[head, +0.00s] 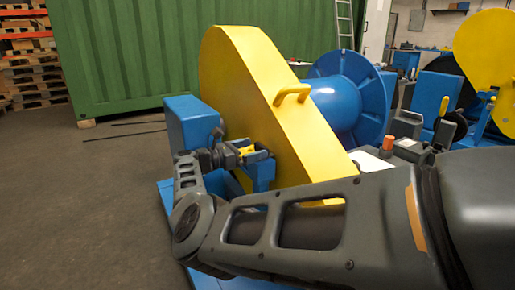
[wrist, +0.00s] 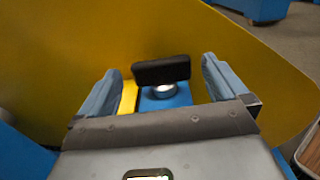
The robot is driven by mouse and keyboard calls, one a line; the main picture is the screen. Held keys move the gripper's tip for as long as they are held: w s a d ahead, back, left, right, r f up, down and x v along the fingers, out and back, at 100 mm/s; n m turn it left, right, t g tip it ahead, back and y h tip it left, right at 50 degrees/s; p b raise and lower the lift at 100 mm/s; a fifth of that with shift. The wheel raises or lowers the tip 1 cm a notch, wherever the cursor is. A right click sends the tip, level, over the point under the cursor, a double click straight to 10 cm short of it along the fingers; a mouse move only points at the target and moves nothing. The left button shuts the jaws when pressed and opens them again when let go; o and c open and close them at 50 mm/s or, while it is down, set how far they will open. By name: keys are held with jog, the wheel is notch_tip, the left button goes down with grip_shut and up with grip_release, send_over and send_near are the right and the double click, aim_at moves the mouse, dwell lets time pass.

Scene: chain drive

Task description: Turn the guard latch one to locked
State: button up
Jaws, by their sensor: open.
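The guard latch shows in the wrist view as a black bar handle (wrist: 162,71) on a round silver pivot (wrist: 163,91). It lies roughly crosswise in the picture, slightly tilted. The pivot sits on a blue bracket (wrist: 180,101), with a yellow piece (wrist: 128,98) at its left. Behind it is the yellow guard (head: 250,85). My gripper (wrist: 160,67) is open, with one finger on each side of the handle and gaps visible on both sides. In the head view my gripper (head: 255,152) is at the blue bracket (head: 262,176) beside the guard; the handle is hard to make out there.
A yellow grab handle (head: 293,92) stands out from the guard. A blue box (head: 190,122) is left of my gripper, and a blue drum (head: 338,100) is behind the guard. A green container (head: 130,50) stands at the back.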

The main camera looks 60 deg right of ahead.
jog(key=shift+x, duration=1.3)
jog(key=shift+c, duration=0.4)
jog(key=c, duration=0.9)
jog(key=shift+o, duration=0.2)
